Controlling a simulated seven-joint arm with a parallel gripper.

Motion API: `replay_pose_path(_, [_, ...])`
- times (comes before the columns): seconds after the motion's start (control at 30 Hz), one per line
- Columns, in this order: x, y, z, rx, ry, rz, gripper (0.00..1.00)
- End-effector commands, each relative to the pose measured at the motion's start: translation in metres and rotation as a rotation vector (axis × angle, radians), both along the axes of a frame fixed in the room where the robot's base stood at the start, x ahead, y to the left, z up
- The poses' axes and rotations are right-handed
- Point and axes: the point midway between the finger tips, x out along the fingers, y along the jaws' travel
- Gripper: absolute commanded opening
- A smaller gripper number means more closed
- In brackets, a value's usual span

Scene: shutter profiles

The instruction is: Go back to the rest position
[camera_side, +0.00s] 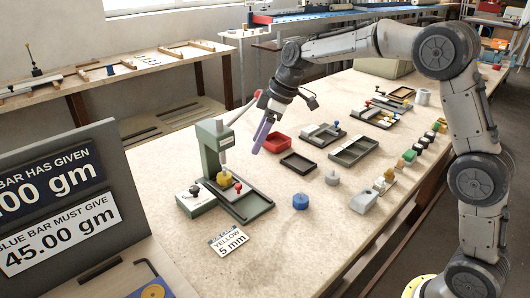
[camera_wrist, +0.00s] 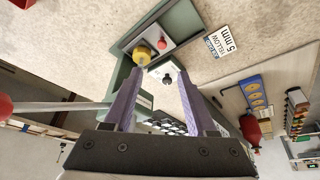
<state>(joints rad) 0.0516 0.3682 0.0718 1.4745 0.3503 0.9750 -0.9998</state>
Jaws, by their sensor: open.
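My gripper (camera_side: 262,135) hangs above the bench, behind and to the right of the green hand press in the side view. Its two purple fingers are apart with nothing between them; they also show in the wrist view (camera_wrist: 159,74). The green press (camera_side: 213,150) stands on the bench with its red-tipped lever raised to the right. A yellow round piece (camera_side: 224,178) sits under the press ram, and it also shows in the wrist view (camera_wrist: 141,56). A red knob (camera_side: 238,188) is beside it on the press base.
A red tray (camera_side: 278,143), a black tray (camera_side: 298,163) and grey trays (camera_side: 354,151) lie to the right. A blue cylinder (camera_side: 300,201), a grey cylinder (camera_side: 332,178) and a "YELLOW 5 mm" card (camera_side: 228,240) lie nearer. A sign board (camera_side: 60,215) stands at front left.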

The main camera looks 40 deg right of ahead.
Motion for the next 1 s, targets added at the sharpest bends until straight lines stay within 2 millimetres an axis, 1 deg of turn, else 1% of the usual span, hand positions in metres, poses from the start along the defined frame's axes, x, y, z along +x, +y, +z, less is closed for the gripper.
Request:
replay_pose_path(0.03, [-0.001, 0.001, 0.013, -0.002, -0.026, 0.002, 0.57])
replay_pose_path(0.07, [-0.002, 0.002, 0.021, -0.003, -0.042, 0.003, 0.57])
replay_pose_path(0.1, [-0.007, 0.003, 0.035, -0.003, -0.067, 0.004, 0.57])
replay_pose_path(0.17, [-0.019, 0.005, 0.055, -0.007, -0.101, 0.009, 0.57])
replay_pose_path(0.2, [-0.031, 0.005, 0.069, -0.014, -0.123, 0.013, 0.57])
replay_pose_path(0.27, [-0.052, 0.006, 0.087, -0.025, -0.150, 0.014, 0.57])
replay_pose_path(0.3, [-0.068, 0.005, 0.097, -0.031, -0.166, 0.007, 0.57])
replay_pose_path(0.37, [-0.092, 0.005, 0.108, -0.039, -0.182, -0.012, 0.57])
replay_pose_path(0.4, [-0.108, 0.004, 0.114, -0.041, -0.191, -0.029, 0.57])
replay_pose_path(0.47, [-0.133, 0.003, 0.120, -0.046, -0.202, -0.059, 0.57])
replay_pose_path(0.5, [-0.150, 0.002, 0.122, -0.047, -0.207, -0.083, 0.57])
replay_pose_path(0.57, [-0.176, -0.001, 0.123, -0.047, -0.212, -0.123, 0.57])
replay_pose_path(0.6, [-0.193, -0.003, 0.122, -0.046, -0.215, -0.153, 0.57])
replay_pose_path(0.63, [-0.206, -0.004, 0.121, -0.046, -0.216, -0.177, 0.57])
replay_pose_path(0.7, [-0.235, -0.008, 0.114, -0.042, -0.217, -0.237, 0.57])
replay_pose_path(0.77, [-0.259, -0.011, 0.106, -0.036, -0.216, -0.292, 0.57])
replay_pose_path(0.8, [-0.274, -0.014, 0.098, -0.031, -0.213, -0.331, 0.57])
replay_pose_path(0.87, [-0.294, -0.018, 0.086, -0.024, -0.205, -0.391, 0.57])
replay_pose_path(0.9, [-0.307, -0.020, 0.077, -0.019, -0.197, -0.434, 0.57])
replay_pose_path(1.0, [-0.334, -0.027, 0.050, -0.005, -0.168, -0.544, 0.57])
